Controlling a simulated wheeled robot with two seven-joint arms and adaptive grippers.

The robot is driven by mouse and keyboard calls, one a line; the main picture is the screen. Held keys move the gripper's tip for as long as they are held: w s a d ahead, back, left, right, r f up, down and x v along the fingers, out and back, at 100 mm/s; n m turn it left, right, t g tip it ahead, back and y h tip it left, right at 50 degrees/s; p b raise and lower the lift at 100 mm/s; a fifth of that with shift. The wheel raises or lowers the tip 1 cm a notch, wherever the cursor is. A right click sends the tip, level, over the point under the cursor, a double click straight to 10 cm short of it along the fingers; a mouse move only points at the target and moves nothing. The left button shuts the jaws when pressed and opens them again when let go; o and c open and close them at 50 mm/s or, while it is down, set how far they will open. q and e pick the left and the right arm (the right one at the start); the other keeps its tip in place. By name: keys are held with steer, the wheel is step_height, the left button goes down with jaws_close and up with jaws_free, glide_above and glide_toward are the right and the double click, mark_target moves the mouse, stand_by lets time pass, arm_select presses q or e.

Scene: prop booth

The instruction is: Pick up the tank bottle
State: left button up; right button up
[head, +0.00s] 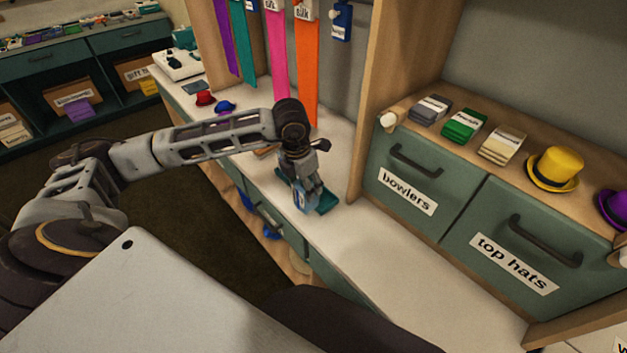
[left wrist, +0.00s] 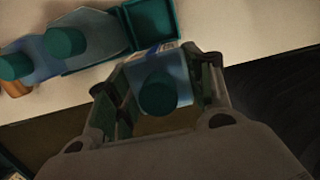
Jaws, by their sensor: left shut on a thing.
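The tank bottle, pale blue with a dark teal cap (left wrist: 158,92) and a label too blurred to read, is between the fingers of my left gripper (left wrist: 160,80). The gripper is shut on it. In the head view the left gripper (head: 304,190) points down over the white counter, with a bit of the blue bottle (head: 299,201) showing at its tips. I cannot tell whether the bottle touches the counter. My right gripper is not in view.
A teal tray (head: 327,203) lies beside the held bottle. The left wrist view shows two more blue bottles with teal caps (left wrist: 64,42) (left wrist: 15,66) close by. Ribbons (head: 276,55) hang behind. Drawers labelled bowlers (head: 408,190) stand right. The near counter (head: 375,265) is clear.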

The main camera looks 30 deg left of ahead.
arm_select(q)
steer(key=shift+s+a, duration=0.35)
steer(key=shift+s, duration=0.55)
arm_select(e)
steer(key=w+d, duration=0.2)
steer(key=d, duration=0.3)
arm_select(q)
steer(key=s+a+b, duration=0.2)
steer(key=s+a, duration=0.1)
steer(key=s, duration=0.6)
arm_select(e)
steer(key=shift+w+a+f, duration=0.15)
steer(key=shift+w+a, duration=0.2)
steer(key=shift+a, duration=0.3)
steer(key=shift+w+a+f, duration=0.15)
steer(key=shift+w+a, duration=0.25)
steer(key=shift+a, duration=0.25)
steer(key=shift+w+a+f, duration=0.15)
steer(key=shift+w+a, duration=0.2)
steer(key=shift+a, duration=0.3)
